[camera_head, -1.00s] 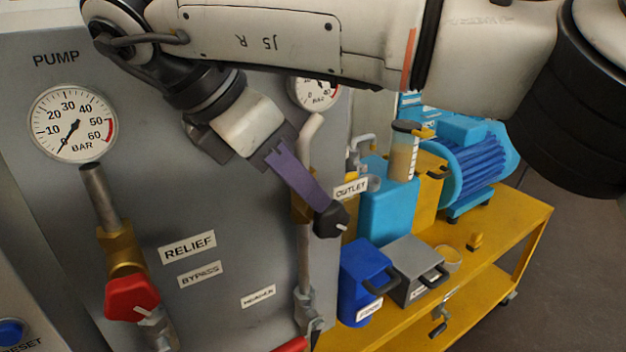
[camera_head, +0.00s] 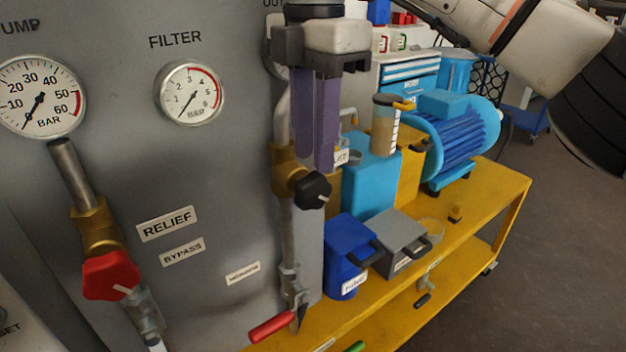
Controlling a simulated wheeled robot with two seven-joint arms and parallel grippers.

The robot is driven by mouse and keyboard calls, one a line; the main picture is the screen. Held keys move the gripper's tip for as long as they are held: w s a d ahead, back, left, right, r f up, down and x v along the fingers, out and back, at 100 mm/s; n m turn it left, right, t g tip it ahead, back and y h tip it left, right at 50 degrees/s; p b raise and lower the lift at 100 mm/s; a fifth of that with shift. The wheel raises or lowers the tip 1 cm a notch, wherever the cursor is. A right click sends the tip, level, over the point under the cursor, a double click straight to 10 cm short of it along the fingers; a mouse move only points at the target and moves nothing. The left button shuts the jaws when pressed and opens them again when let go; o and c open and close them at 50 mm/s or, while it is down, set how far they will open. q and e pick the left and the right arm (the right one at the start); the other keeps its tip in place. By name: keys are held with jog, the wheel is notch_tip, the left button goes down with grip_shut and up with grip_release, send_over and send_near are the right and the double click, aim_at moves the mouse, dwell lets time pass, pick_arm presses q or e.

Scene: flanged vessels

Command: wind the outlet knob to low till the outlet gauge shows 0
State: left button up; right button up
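The black outlet knob (camera_head: 312,190) sits on a brass valve (camera_head: 285,168) on the outlet pipe. Its white mark points to the lower right. My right gripper (camera_head: 316,160) is just above the knob, its two purple fingers pointing down. The fingers look close together, but the angle hides how wide the gap is. I cannot tell whether the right fingertips touch the knob. The outlet gauge (camera_head: 273,45) is mostly hidden behind my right gripper, so its needle cannot be read. The outlet label (camera_head: 342,157) is partly covered. My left gripper is out of view.
Left on the panel are the pump gauge (camera_head: 38,98), filter gauge (camera_head: 190,93) and red relief knob (camera_head: 111,275). A red-handled lever (camera_head: 271,327) is below the outlet pipe. A yellow cart (camera_head: 480,208) at right carries blue and grey boxes and a blue motor (camera_head: 462,145).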

aim_at(304, 181)
notch_tip(304, 181, down, 6)
jog(key=shift+d+r, duration=0.1)
jog(key=shift+r, duration=0.05)
grip_shut()
dwell(0.3)
jog(key=h+b, duration=0.1)
jog(key=t+h, duration=0.1)
jog(key=t+h+b, duration=0.1)
jog(key=shift+s+a+b, duration=0.25)
jog(key=shift+a+b, duration=0.05)
jog(key=shift+a, duration=0.1)
jog(key=shift+s+a+t+h+b, duration=0.1)
jog(key=shift+a+t+h+b, duration=0.05)
jog(key=shift+t+h+b, duration=0.95)
jog(key=shift+h, duration=0.3)
